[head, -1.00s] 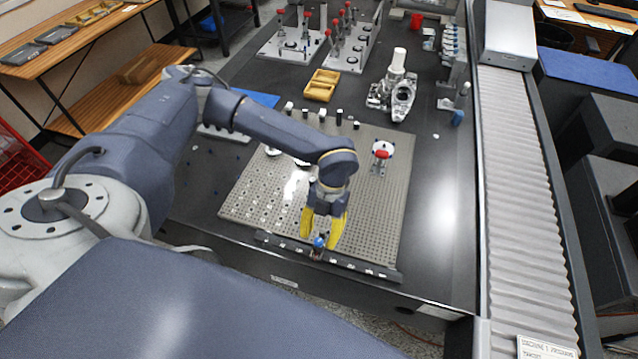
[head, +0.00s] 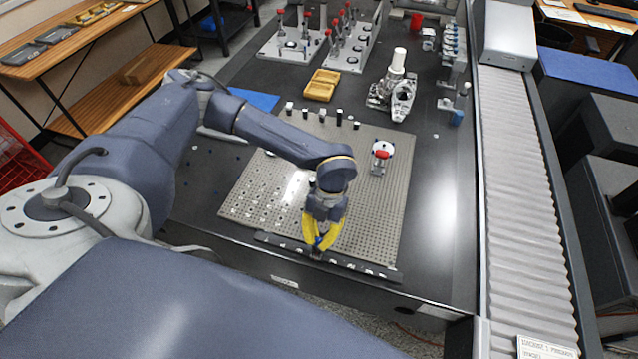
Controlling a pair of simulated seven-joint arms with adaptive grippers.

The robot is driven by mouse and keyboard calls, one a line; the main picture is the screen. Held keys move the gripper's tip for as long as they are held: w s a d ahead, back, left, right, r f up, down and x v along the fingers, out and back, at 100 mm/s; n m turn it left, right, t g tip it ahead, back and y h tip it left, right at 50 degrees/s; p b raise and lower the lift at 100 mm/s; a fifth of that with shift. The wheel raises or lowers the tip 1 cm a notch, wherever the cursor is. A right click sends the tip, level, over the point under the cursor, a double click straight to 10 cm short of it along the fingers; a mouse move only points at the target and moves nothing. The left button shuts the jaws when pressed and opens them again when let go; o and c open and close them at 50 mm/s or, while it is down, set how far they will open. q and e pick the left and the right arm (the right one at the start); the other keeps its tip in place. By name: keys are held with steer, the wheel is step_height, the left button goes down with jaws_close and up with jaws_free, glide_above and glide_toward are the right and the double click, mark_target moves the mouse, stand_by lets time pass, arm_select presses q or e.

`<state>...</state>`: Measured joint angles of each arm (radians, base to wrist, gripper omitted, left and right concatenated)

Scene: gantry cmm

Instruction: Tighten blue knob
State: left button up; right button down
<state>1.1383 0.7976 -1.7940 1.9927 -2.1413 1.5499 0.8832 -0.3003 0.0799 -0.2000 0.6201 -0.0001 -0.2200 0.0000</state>
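The blue knob (head: 318,240) is at the front rail (head: 352,265) of the perforated plate. Only a small part of it shows between the yellow fingers. My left gripper (head: 319,242) points down at it, with its two yellow fingers closed in on the knob from both sides. The fingertips meet the knob, and its lower part is mostly hidden. My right gripper is not in view.
The grey perforated plate (head: 375,225) carries a white fixture with a red part (head: 382,154) at its right. Several small black and white posts line its back edge. A yellow tray (head: 321,85) and a metal casting (head: 392,92) stand behind. A ribbed conveyor (head: 520,190) runs along the right.

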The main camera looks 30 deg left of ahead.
arm_select(q)
steer(key=shift+s, duration=0.3)
jaws_close()
stand_by(1.0)
steer(key=o, duration=1)
jaws_free()
steer(key=shift+w, duration=0.25)
steer(key=shift+w+r, duration=0.15)
steer(key=shift+r, duration=0.1)
steer(key=v, duration=1.1)
steer(key=shift+r, duration=0.2)
